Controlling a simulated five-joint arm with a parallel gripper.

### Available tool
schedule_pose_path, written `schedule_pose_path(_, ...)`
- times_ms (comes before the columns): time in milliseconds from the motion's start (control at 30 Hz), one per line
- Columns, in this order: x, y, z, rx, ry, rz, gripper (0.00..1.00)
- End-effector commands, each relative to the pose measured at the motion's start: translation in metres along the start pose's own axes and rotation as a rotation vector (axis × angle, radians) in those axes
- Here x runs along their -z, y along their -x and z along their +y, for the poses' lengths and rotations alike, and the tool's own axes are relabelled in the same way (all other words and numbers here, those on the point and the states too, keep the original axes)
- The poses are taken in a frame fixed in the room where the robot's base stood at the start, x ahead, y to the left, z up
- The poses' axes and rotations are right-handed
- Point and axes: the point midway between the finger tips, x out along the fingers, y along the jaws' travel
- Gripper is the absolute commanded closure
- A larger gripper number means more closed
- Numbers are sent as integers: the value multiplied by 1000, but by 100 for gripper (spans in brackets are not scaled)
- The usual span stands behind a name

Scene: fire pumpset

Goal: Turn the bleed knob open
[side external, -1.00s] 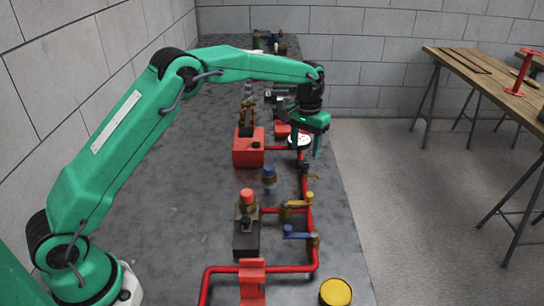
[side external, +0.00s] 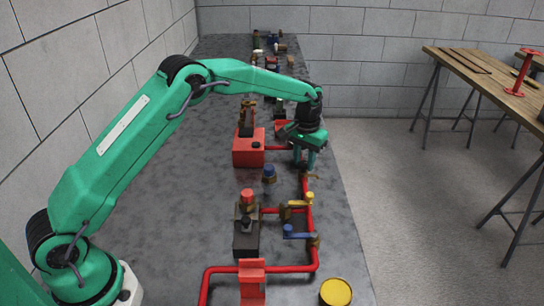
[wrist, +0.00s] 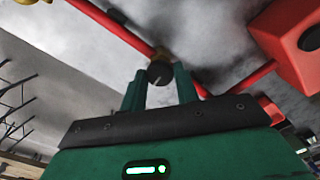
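The bleed knob looks to be the small dark round knob (wrist: 159,73) with a pale mark on its face, on a brass fitting on the red pipe in the wrist view. My gripper (wrist: 159,80) points at it with its two green fingers apart, and the knob shows in the gap between the fingertips. Whether the fingers touch it I cannot tell. In the side view my gripper (side external: 304,163) points down over the red pipe, and its fingers hide the knob.
A red box (side external: 248,148) stands just left of my gripper. Nearer the camera are a yellow-handled valve (side external: 297,204), a blue-handled valve (side external: 300,234) and a red-topped unit (side external: 247,220). A yellow round cap (side external: 335,292) lies at the front. The bench (side external: 160,235) is bare at left.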

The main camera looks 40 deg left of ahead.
Motion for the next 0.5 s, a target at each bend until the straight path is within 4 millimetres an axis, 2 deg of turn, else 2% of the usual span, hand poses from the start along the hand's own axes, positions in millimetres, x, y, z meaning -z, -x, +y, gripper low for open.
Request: schedule_pose_path(500, 0, 1, 0, 0, 65, 0, 92)
